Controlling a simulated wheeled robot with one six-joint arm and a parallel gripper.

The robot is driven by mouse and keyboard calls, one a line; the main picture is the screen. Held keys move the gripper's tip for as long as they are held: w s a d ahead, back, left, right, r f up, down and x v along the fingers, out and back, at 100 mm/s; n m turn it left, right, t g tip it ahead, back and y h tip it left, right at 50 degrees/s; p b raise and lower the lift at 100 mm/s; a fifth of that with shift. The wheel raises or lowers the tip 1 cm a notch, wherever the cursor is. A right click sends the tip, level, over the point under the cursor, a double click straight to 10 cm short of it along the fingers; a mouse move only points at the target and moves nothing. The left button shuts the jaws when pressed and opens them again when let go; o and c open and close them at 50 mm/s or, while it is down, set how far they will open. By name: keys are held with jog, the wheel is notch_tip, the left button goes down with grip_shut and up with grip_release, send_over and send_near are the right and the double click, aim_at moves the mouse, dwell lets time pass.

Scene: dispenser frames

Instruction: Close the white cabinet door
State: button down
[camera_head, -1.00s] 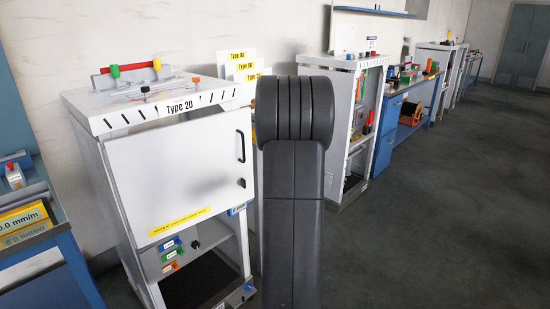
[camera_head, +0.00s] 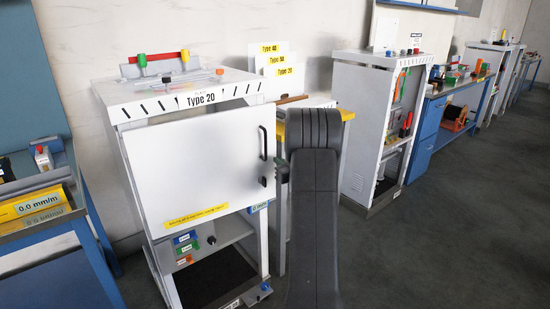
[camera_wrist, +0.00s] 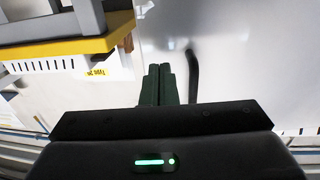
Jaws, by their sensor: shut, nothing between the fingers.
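The white cabinet door (camera_head: 190,168) is on the cabinet marked Type 20, with a yellow label near its lower edge. It is near the cabinet front; I cannot tell whether its right edge is flush. A black handle (camera_head: 263,143) is near that edge and also shows in the wrist view (camera_wrist: 193,75). My gripper (camera_head: 281,172) is at the door's right edge, largely hidden by my arm in the head view. In the wrist view, my dark green fingers (camera_wrist: 158,75) are together and empty, beside the handle and pointing at the door's white surface. Contact is unclear.
A yellow-edged table (camera_head: 345,115) stands close to the right. A blue bench (camera_head: 50,235) is at left. Another grey cabinet (camera_head: 350,130) stands farther right. The floor (camera_head: 440,230) at right is clear.

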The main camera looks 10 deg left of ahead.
aim_at(270, 154)
jog(key=shift+x, duration=1.85)
